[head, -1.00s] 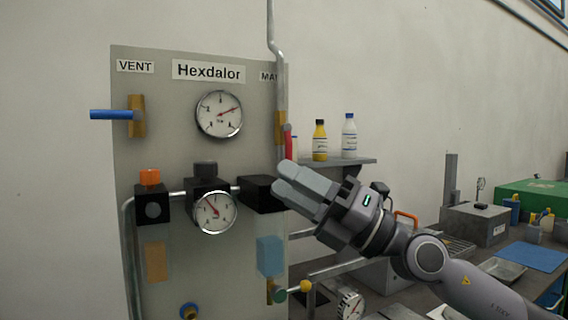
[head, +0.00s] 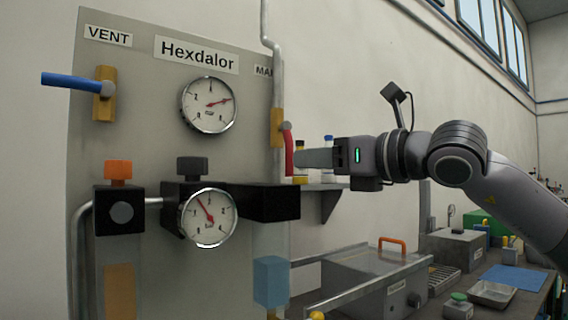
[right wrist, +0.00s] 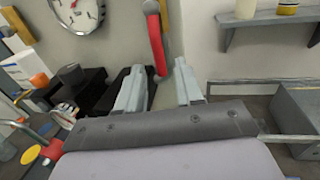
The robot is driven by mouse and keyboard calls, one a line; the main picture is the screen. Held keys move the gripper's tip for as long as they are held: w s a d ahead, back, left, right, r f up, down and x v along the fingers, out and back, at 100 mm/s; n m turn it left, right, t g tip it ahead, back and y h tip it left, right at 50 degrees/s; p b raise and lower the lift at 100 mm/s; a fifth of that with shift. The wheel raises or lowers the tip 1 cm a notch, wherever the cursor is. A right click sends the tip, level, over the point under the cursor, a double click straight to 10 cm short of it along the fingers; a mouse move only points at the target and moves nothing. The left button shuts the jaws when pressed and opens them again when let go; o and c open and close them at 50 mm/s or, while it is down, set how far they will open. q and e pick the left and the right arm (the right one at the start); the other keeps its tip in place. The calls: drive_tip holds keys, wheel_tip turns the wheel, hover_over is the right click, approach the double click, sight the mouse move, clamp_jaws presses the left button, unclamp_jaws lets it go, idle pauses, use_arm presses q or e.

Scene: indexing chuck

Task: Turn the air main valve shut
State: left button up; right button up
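The main valve's red handle (head: 288,150) hangs roughly straight down from a brass body (head: 277,128) on the vertical pipe, beside a partly hidden label starting "MA" (head: 263,71). My right gripper (head: 298,158) is level with the handle, its fingertips at or very near it from the right. In the right wrist view the gripper (right wrist: 159,68) is open, and the lower end of the red handle (right wrist: 156,45) shows between the two fingertips. I cannot tell whether they touch it. My left gripper is not in view.
The panel (head: 150,60) also holds a blue-handled vent valve (head: 75,82), an upper gauge (head: 208,105), a lower gauge (head: 208,218) and a black block (head: 270,202) below the red handle. A shelf (head: 320,187) with bottles stands behind my gripper. A cluttered bench (head: 520,275) is at right.

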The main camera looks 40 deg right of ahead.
sight(289, 160)
drive_tip(key=shift+w+a+p, duration=0.15)
drive_tip(key=shift+w+p, duration=0.55)
drive_tip(key=shift+w, duration=0.75)
drive_tip(key=shift+w+a+p, duration=0.15)
drive_tip(key=shift+w+p, duration=0.55)
drive_tip(key=shift+w, duration=0.75)
clamp_jaws()
